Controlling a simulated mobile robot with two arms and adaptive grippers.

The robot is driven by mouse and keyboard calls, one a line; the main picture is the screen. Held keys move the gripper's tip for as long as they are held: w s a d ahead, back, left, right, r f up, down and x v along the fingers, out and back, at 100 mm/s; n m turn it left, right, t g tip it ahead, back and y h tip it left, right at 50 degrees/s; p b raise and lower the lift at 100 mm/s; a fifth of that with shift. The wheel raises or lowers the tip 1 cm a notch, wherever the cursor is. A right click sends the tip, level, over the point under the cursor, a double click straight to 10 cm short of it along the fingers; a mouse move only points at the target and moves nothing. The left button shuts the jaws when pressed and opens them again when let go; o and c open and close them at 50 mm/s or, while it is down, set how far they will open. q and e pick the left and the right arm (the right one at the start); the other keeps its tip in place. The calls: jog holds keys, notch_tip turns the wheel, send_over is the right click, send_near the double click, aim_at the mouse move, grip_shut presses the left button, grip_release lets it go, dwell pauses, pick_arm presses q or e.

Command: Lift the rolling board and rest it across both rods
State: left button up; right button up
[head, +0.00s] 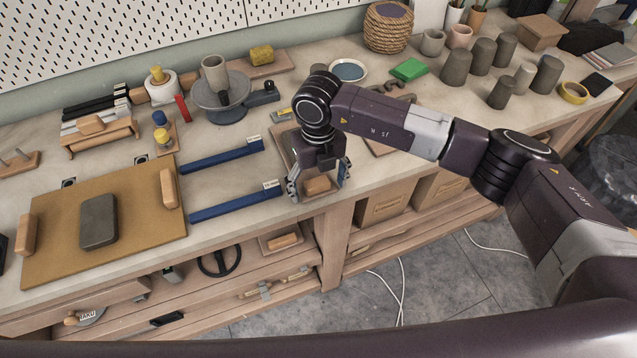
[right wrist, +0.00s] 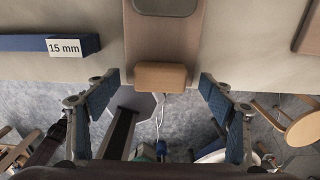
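Two blue rods lie parallel on the bench, a far rod (head: 222,156) and a near rod (head: 236,205), with labels at their right ends. One labelled end shows in the right wrist view (right wrist: 48,43), reading 15 mm. Right of them lies a narrow brown board (head: 284,140) with a wooden handle (head: 317,185) at its front end, partly hidden by my right gripper (head: 318,183). The right gripper is open, its fingers apart on either side of the handle (right wrist: 160,76) without visibly touching it. A larger tan board (head: 70,192) with two wooden handles and a grey slab lies left. My left gripper is out of view.
A grey turntable (head: 222,110) with a cup stands behind the rods. A wooden stand (head: 98,137) and small jars are further left. Bare bench shows between the rods.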

jog(key=shift+s+f, duration=0.1)
jog(key=shift+s, duration=0.15)
jog(key=c, duration=1.8)
jog(key=o, duration=1)
jog(key=shift+c, duration=1.6)
jog(key=shift+f, duration=0.1)
jog(key=c, duration=0.8)
